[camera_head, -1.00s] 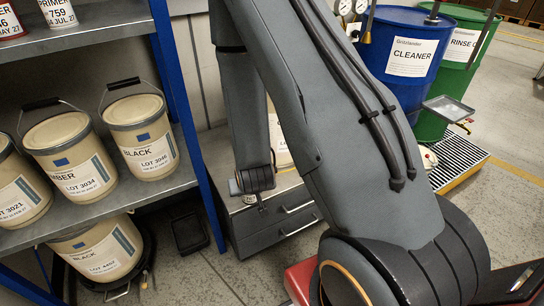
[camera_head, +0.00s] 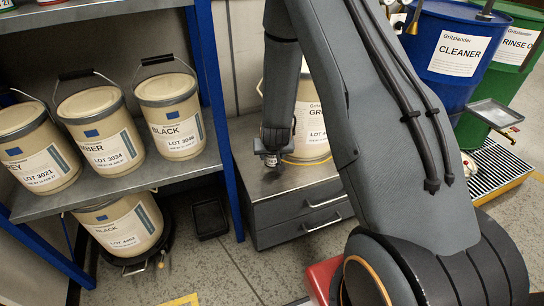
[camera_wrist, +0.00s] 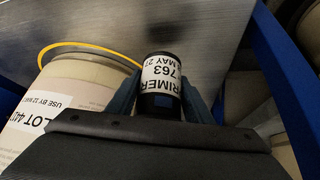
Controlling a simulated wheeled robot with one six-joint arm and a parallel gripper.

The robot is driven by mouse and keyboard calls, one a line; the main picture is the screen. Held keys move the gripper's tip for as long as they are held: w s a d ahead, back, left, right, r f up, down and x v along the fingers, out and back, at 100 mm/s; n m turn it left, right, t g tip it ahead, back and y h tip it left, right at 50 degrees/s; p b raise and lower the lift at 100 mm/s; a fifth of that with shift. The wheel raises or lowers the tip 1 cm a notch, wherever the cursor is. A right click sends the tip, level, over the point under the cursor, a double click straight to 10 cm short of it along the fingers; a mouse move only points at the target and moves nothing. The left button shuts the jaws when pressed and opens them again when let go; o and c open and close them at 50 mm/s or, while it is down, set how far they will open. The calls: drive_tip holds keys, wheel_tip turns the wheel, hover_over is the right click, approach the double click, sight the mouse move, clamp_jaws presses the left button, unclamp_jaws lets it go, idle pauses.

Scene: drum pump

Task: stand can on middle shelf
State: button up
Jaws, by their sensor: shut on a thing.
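My gripper (camera_head: 271,158) hangs low over the top of the grey drawer unit, beside a cream pail (camera_head: 308,118). In the head view the can is small and mostly hidden by the gripper. I cannot tell if it touches the unit's top. The shelf rack stands to the left. Its shelf (camera_head: 150,183) between the upper board and the floor bears several cream pails, including a "BLACK" one (camera_head: 172,118).
The rack's blue post (camera_head: 218,110) stands between the shelf and my gripper. The drawer unit (camera_head: 300,205) has handles in front. A pail (camera_head: 120,225) stands below the shelf. A blue drum (camera_head: 455,60) and a green drum (camera_head: 505,75) stand at right.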

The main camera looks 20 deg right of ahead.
drive_tip(key=w, duration=0.1)
drive_tip(key=w+d, duration=0.1)
drive_tip(key=w, duration=0.1)
drive_tip(key=shift+w, duration=0.1)
drive_tip(key=shift+f, duration=1.75)
drive_tip(key=shift+b, duration=0.3)
drive_tip(key=o, duration=1.1)
drive_tip(key=shift+f, duration=0.1)
